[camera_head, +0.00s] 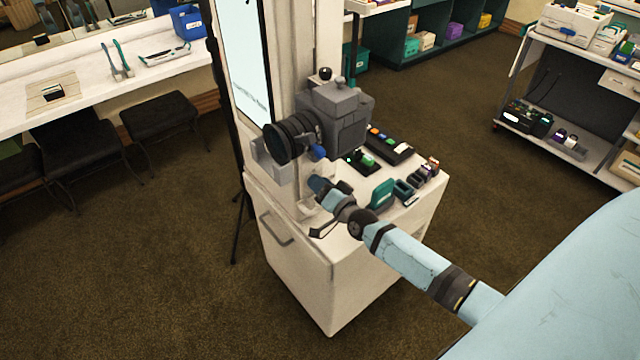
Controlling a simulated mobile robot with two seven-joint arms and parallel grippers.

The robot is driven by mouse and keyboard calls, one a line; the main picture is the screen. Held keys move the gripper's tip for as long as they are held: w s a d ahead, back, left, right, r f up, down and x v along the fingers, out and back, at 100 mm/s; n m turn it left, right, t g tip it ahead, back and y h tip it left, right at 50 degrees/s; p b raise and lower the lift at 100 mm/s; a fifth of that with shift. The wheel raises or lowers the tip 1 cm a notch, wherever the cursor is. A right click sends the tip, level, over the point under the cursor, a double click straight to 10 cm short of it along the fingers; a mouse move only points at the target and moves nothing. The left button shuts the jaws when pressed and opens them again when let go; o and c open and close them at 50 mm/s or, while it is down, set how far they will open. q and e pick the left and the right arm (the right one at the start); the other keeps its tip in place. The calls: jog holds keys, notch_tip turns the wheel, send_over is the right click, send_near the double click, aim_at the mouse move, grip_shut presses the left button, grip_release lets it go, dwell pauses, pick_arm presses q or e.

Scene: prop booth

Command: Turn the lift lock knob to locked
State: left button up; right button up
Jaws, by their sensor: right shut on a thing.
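A grey camera (338,115) with a black lens (288,138) sits on the pale column (316,45) above the white cabinet (305,272). A small blue knob-like part (319,152) shows just under the camera, beside the lens. My right arm comes in from the lower right. My right gripper (317,184) is at the front of the column, below the camera and the blue part. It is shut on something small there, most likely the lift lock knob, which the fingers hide. The knob's turn position cannot be read. My left gripper is out of view.
A counter (95,85) with stools stands left, a grey cart (575,95) right. Open carpet lies between.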

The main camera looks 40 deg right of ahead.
jog(key=o, duration=0.9)
jog(key=s, duration=0.4)
jog(key=s+b, duration=0.1)
jog(key=s, duration=0.4)
jog(key=s+d+b, duration=0.1)
jog(key=s, duration=0.4)
jog(key=shift+f, duration=0.3)
jog(key=shift+w, duration=0.1)
jog(key=s+a+f+n+g+p, duration=0.1)
jog(key=s+a+f+n+g, duration=0.1)
jog(key=a, duration=0.4)
jog(key=s+a+f+n+g+y+p, duration=0.1)
jog(key=s+a+f+n+g, duration=0.2)
jog(key=s+a+n, duration=0.2)
jog(key=s+a+f+n+g+y+p, duration=0.1)
jog(key=s+a+f+n+g, duration=0.1)
jog(key=s+a, duration=0.4)
jog(key=shift+s+a+f+n+g, duration=0.35)
jog(key=shift+a+f+n, duration=0.25)
jog(key=shift+n, duration=0.6)
